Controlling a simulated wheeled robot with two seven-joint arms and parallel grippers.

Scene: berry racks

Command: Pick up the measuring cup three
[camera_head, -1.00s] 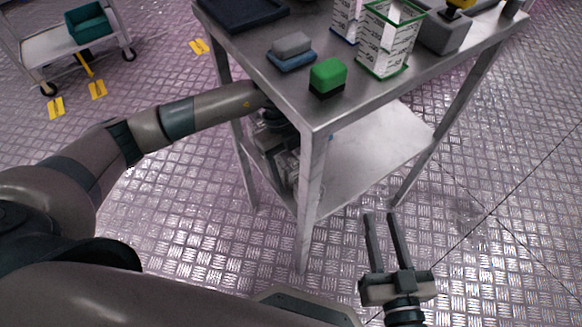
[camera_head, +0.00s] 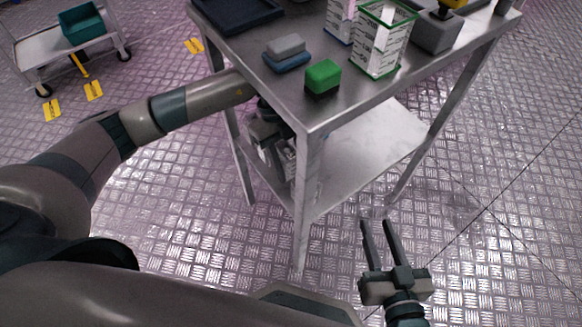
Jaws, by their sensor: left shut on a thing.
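Two clear, square measuring cups with printed scales stand on the steel table. The green-rimmed cup (camera_head: 383,42) is in front, and the blue-rimmed cup (camera_head: 341,20) is behind it, partly cut off by the top edge. I cannot read which one is number three. My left gripper (camera_head: 287,160) is below the table top, beside the near left leg and above the lower shelf. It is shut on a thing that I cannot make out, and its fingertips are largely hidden. My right gripper (camera_head: 376,222) is open and empty over the floor, in front of the table.
The table top (camera_head: 300,105) also carries a green block (camera_head: 323,75), a grey and blue block (camera_head: 287,52), a dark tray (camera_head: 236,12) and a grey device (camera_head: 437,33). The lower shelf (camera_head: 365,155) looks bare. A cart (camera_head: 50,45) with a teal bin (camera_head: 82,25) stands far left.

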